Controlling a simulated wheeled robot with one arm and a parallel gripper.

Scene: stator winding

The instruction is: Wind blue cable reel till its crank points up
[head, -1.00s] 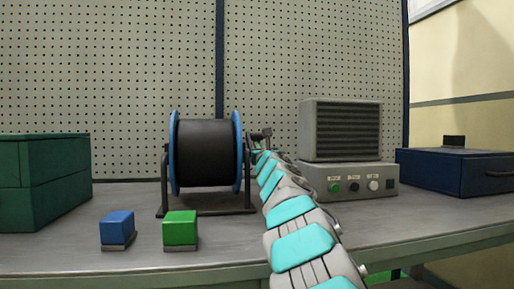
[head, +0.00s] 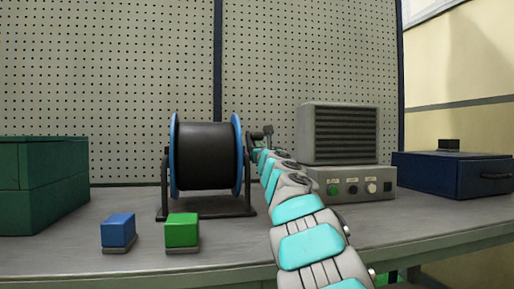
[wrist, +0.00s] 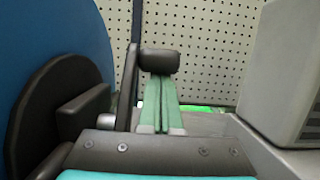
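The blue cable reel (head: 237,155) has blue flanges and a dark wound drum, and sits in a black stand on the bench. In the wrist view its flange (wrist: 75,45) fills the left side. The dark crank arm (wrist: 126,90) rises from low beside the hub, with a dark handle (wrist: 160,62) sticking out to the right at its top. My gripper (wrist: 160,85) has its green fingers together, their tips at the handle. The handle is wider than the fingers and hides the tips; I see no clear grip around it. In the head view my gripper (head: 259,153) is small beside the right flange.
A grey vented unit (head: 340,135) with a button panel stands right of my arm. A navy case (head: 455,173) is farther right. A blue block (head: 118,230) and a green block (head: 182,230) stand in front of the reel. A green box (head: 40,190) is at left.

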